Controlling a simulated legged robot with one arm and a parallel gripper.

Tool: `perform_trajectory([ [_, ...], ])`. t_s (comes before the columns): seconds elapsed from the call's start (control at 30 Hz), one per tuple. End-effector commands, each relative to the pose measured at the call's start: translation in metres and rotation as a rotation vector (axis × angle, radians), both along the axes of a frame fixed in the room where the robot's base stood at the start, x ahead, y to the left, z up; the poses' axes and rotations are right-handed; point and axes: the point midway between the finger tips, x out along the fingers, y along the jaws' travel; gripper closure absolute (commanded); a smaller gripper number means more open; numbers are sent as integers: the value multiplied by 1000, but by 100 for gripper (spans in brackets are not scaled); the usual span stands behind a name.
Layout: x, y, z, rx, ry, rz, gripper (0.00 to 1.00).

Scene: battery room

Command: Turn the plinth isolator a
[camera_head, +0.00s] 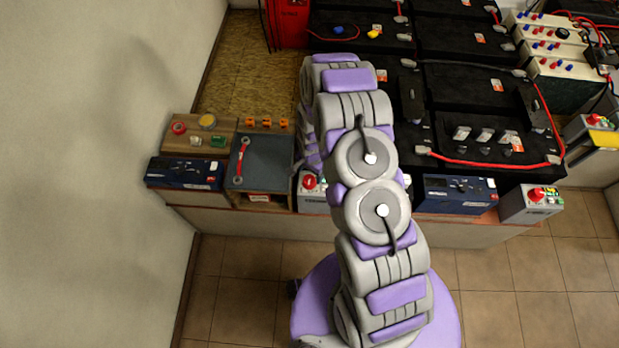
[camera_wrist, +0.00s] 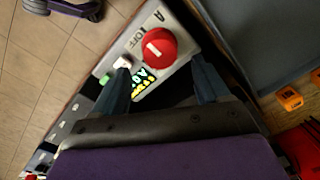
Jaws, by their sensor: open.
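The plinth isolator a is a grey-white box (camera_head: 311,202) with a round red knob (camera_head: 309,182), on the front ledge beside my arm. In the wrist view the red knob (camera_wrist: 153,47) carries a short white bar, and the plate around it shows a letter A and "OFF". A small lit display, a green button and a white switch sit beside the knob. My gripper (camera_wrist: 160,66) is open, with its two dark fingers apart on either side of the knob's near side. I cannot tell whether they touch it. My arm hides part of the box in the head view.
A similar box with a red knob (camera_head: 536,193) stands at the right end of the ledge. Blue instruments (camera_head: 459,194) and black batteries (camera_head: 474,90) with red cables fill the bench. A grey panel (camera_head: 266,163) with a red bar lies left. Tiled floor in front is clear.

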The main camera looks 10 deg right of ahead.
Motion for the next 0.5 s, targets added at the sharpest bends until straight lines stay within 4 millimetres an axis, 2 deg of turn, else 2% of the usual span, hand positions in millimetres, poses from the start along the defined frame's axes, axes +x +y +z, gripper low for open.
perform_trajectory([
  [0.03, -1, 1, -10, -1, 4, 0, 25],
  [0.2, -2, 5, -32, -5, 6, 0, 25],
  [0.5, -1, 5, -45, -6, 4, 1, 25],
])
